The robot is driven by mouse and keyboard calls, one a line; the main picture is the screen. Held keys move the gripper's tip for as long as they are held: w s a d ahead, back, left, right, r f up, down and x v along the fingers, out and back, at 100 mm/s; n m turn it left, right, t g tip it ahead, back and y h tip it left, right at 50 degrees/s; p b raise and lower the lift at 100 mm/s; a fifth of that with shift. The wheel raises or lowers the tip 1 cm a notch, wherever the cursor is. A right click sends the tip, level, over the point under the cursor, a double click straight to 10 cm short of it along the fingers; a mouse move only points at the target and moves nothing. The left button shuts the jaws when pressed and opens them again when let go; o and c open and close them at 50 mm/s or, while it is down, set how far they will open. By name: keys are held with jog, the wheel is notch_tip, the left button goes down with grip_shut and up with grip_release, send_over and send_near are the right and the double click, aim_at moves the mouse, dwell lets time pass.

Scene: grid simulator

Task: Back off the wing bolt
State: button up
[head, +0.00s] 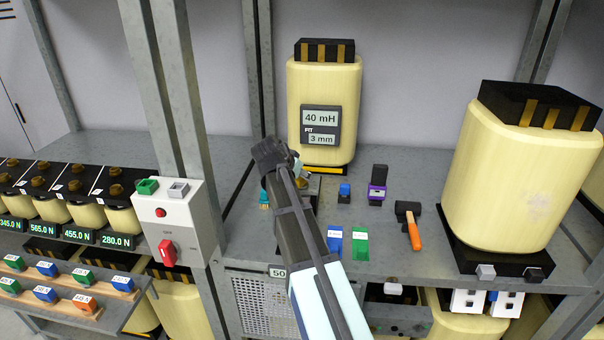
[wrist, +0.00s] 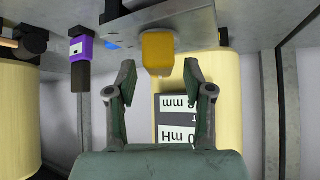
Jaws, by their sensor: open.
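A yellow-orange block-like knob (wrist: 158,50), which looks like the head of the wing bolt, sticks out from a grey metal block (wrist: 125,25) in the wrist view. My gripper (wrist: 158,80) is open, with one finger on each side just short of the knob. I see no contact between the fingers and the knob. In the head view my gripper (head: 278,160) is at the shelf in front of the cream canister (head: 325,85) marked 40 mH and 3 mm. My arm hides most of the block there, and the bolt is not clear.
A purple-banded tool (head: 377,188), an orange-handled hammer (head: 412,230) and blue and green blocks (head: 361,244) lie right of my arm. A large cream canister (head: 515,170) stands at right. A grey switch box (head: 180,220) and steel post (head: 165,90) stand at left.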

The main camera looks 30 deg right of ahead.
jog(key=shift+w+d+f, duration=0.3)
jog(key=shift+d+f, duration=0.1)
jog(key=shift+f, duration=0.1)
jog(key=shift+c, duration=0.3)
grip_shut()
jog(key=shift+s, duration=0.1)
jog(key=shift+s+f+n+t+y+b, duration=0.15)
jog(key=shift+n+t+y+b, duration=0.25)
jog(key=shift+n+t+b, duration=0.4)
jog(key=shift+w+n+t+y, duration=0.2)
jog(key=shift+n+t+y, duration=0.35)
jog(key=shift+n, duration=0.75)
